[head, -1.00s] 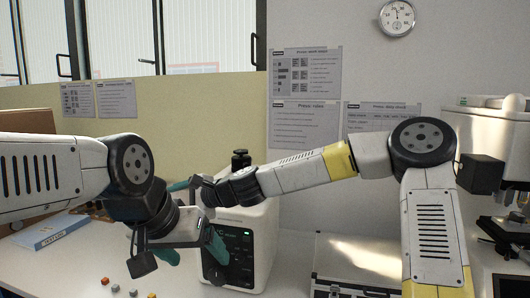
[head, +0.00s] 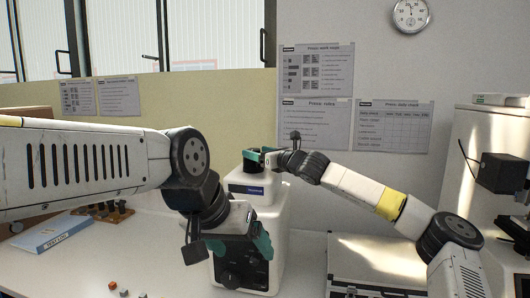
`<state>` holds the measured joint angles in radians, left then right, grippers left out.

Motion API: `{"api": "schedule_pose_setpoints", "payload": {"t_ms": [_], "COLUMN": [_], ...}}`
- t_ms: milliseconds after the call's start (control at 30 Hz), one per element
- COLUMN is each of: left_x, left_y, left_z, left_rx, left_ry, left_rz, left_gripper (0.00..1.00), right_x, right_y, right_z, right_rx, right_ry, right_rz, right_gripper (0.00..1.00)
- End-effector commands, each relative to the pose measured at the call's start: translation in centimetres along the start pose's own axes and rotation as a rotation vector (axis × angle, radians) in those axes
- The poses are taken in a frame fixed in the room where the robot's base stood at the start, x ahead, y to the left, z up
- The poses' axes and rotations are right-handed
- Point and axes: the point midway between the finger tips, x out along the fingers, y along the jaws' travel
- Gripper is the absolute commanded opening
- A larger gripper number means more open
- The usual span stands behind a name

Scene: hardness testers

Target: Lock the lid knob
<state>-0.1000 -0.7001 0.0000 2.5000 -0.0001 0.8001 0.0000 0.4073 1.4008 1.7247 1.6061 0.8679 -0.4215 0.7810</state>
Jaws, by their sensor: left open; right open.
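The white press machine (head: 274,226) stands on the table, with a dark front panel low on its face. The dark lid knob (head: 253,166) is at its top. My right gripper (head: 258,157) is at the top of the machine, its teal fingers open at the knob. I cannot tell whether they touch it. My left gripper (head: 227,243) is open in front of the machine's face, below the knob. Its arm and wrist hide the left side of the machine and part of the panel.
Small cubes (head: 113,286) lie at the front. A metal-edged case (head: 385,262) lies to the right, with a microscope (head: 508,200) beyond.

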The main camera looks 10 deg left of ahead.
Motion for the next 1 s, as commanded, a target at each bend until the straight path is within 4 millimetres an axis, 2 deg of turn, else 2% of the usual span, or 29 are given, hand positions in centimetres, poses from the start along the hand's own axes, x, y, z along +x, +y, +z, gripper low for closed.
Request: {"api": "schedule_pose_setpoints", "payload": {"t_ms": [100, 200, 533, 567, 867, 1000], "left_x": [0.0, 0.0, 0.0, 0.0, 0.0, 0.0], "left_y": [0.0, 0.0, 0.0, 0.0, 0.0, 0.0], "left_z": [0.0, 0.0, 0.0, 0.0, 0.0, 0.0], "left_rx": [0.0, 0.0, 0.0, 0.0, 0.0, 0.0], "left_ry": [0.0, 0.0, 0.0, 0.0, 0.0, 0.0], "left_rz": [0.0, 0.0, 0.0, 0.0, 0.0, 0.0], "left_gripper": [0.82, 0.82, 0.82, 0.82, 0.82, 0.82], "right_x": [1.7, 2.6, 3.0, 3.0, 3.0, 3.0], "right_y": [0.1, 0.1, 0.1, 0.1, 0.1, 0.1], "right_z": [0.0, -0.1, -0.1, -0.1, -0.1, -0.1], "right_rx": [0.0, 0.0, -0.003, -0.003, -0.003, -0.002], "right_ry": [0.001, 0.001, 0.001, 0.001, 0.0, 0.001], "right_rz": [0.001, 0.001, 0.001, 0.001, 0.001, -0.003], "right_gripper": [0.69, 0.69, 0.69, 0.65, 0.06, 0.06]}}
